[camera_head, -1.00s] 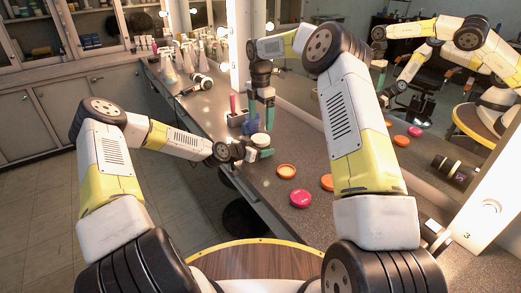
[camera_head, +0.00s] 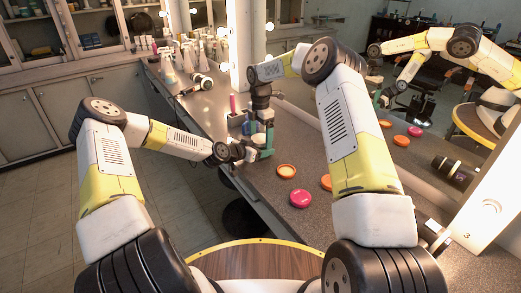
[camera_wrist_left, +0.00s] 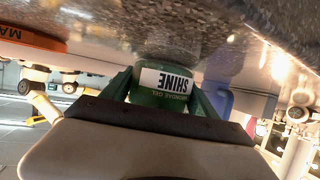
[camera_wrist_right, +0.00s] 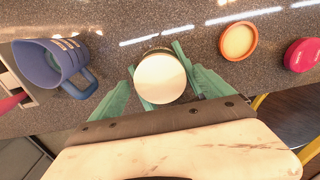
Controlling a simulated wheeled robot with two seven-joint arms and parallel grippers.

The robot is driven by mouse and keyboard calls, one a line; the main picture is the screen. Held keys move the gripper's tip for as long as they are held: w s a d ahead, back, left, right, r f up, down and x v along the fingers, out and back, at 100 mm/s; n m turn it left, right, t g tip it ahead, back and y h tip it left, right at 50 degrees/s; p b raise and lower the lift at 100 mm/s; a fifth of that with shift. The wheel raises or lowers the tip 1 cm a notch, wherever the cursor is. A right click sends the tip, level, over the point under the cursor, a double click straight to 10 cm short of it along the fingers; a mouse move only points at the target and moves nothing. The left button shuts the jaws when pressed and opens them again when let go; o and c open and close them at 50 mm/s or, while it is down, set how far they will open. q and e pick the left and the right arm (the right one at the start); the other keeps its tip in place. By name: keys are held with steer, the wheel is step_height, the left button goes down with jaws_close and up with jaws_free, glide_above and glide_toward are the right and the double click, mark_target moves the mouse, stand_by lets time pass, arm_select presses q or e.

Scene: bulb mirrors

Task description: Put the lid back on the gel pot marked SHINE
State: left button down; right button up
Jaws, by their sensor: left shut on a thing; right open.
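The green pot marked SHINE (camera_wrist_left: 165,90) is between the fingers of my left gripper (camera_wrist_left: 160,98), which is shut on it just above the counter. Its lettering is upside down in the left wrist view. In the right wrist view the pot's place shows a smooth, pale round top (camera_wrist_right: 160,78) with a dark rim; I cannot tell whether this is gel or a lid. My right gripper (camera_wrist_right: 155,68) is open above it, one finger at either side. In the head view my right gripper (camera_head: 264,132) comes down from above, and my left gripper (camera_head: 252,152) comes from the left.
An orange-rimmed round piece with a pale inside (camera_wrist_right: 238,40) and a pink disc (camera_wrist_right: 302,55) lie right of the pot. An orange disc (camera_head: 326,182) is partly behind my right arm. A blue mug (camera_wrist_right: 55,68) stands to the left. The mirror (camera_head: 300,90) borders the counter.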

steer(key=shift+c, duration=0.4)
steer(key=c, duration=1.4)
steer(key=m, duration=0.6)
steer(key=shift+m, duration=0.4)
steer(key=o, duration=1.5)
steer(key=shift+o, duration=0.2)
steer(key=shift+r, duration=2.3)
